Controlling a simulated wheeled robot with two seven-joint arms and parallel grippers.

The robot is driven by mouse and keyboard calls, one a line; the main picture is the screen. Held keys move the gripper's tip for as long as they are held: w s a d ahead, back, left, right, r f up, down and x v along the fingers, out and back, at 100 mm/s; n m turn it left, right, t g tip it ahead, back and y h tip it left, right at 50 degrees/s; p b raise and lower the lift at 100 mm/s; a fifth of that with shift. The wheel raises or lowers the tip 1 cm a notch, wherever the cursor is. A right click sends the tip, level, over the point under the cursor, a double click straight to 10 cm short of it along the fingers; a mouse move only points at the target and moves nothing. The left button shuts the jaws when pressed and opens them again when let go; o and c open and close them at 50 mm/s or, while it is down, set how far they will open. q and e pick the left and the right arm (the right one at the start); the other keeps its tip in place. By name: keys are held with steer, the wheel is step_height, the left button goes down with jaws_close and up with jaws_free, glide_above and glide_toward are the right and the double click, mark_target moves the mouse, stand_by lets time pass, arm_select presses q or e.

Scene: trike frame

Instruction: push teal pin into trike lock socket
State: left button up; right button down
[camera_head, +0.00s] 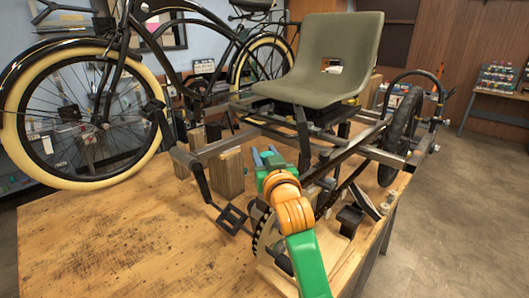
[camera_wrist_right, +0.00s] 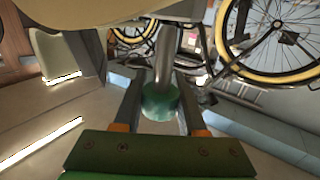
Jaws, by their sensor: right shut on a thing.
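The trike frame (camera_head: 350,155) stands on the wooden workbench with its dark tubes and olive seat. My right arm reaches in from the bottom, and its gripper (camera_head: 268,157) is beside the frame, below the seat. In the right wrist view my gripper (camera_wrist_right: 160,110) is shut on the teal pin (camera_wrist_right: 160,102), a short round teal piece between the two fingers. A grey metal rod runs up from the teal piece; I cannot tell whether it is the pin's shaft or part of the frame. I cannot make out the lock socket. My left gripper is not in view.
The workbench (camera_head: 105,235) is clear at the left front. Wooden blocks (camera_head: 227,172) support the frame just left of my gripper. A pedal and toothed ring (camera_head: 262,235) lie close to my arm. A bicycle (camera_head: 75,115) stands behind, with shelves (camera_head: 497,80) at the far right.

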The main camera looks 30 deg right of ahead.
stand_by(0.4)
steer(key=shift+p, duration=0.35)
stand_by(0.3)
steer(key=shift+f+b, duration=0.95)
steer(key=shift+f, duration=0.7)
steer(key=shift+c, duration=2)
jaws_free()
steer(key=shift+s, duration=0.1)
